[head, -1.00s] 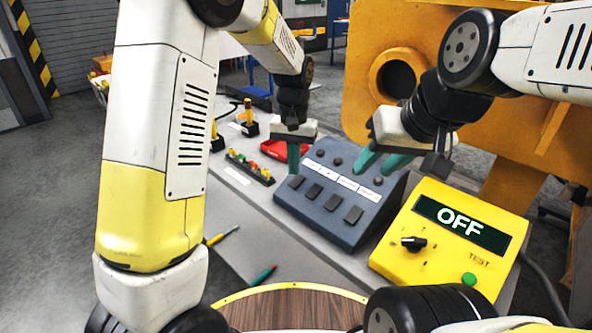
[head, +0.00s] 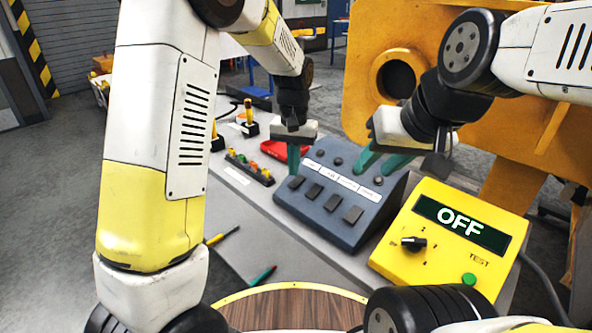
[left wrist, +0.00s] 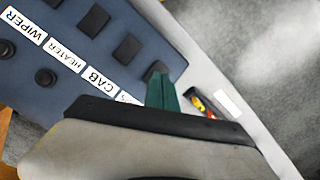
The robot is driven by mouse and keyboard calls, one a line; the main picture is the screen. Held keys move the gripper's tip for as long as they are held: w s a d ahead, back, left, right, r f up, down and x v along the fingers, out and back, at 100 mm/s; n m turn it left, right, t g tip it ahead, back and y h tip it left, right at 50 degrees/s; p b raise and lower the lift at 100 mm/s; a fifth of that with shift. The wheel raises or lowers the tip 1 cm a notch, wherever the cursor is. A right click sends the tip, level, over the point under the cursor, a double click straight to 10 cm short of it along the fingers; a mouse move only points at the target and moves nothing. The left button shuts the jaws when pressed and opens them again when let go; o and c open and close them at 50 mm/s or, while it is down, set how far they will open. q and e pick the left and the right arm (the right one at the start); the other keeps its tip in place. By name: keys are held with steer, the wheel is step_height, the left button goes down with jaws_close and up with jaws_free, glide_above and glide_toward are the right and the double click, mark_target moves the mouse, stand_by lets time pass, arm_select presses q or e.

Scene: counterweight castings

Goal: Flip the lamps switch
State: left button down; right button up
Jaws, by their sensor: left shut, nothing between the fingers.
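A blue-grey switch panel (head: 330,228) lies on the bench with a row of dark rocker switches, a row of white labels and round knobs. In the left wrist view the labels read WIPER, HEATER and CAB; the last label (left wrist: 127,99), ending in S, is mostly hidden by my gripper. The rocker at that end, the leftmost in the head view (head: 297,182), also shows in the left wrist view (left wrist: 156,69). My left gripper (head: 293,172) is shut and empty, its green tips at this rocker; I cannot tell whether they touch.
A yellow test box (head: 405,255) reading OFF, with a black knob and green button, stands right of the panel. A rack of coloured pieces (head: 250,168) and a red tray (head: 284,149) lie to the left and behind. A large orange casting (head: 480,130) stands behind.

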mark_target(294, 183)
arm_select(q)
steer(key=shift+f, duration=1.2)
stand_by(0.5)
steer(key=shift+r, duration=0.1)
step_height(294, 183, up, 7)
stand_by(0.7)
steer(key=s+a+r+n+t+h, duration=0.1)
steer(key=s+a+r+t+h, duration=0.1)
steer(key=s+a+r, duration=0.7)
steer(key=s+a+r+n+t, duration=0.1)
steer(key=s+a+t, duration=0.3)
steer(key=s, duration=0.9)
steer(key=shift+a, duration=0.6)
steer(key=shift+s, duration=0.1)
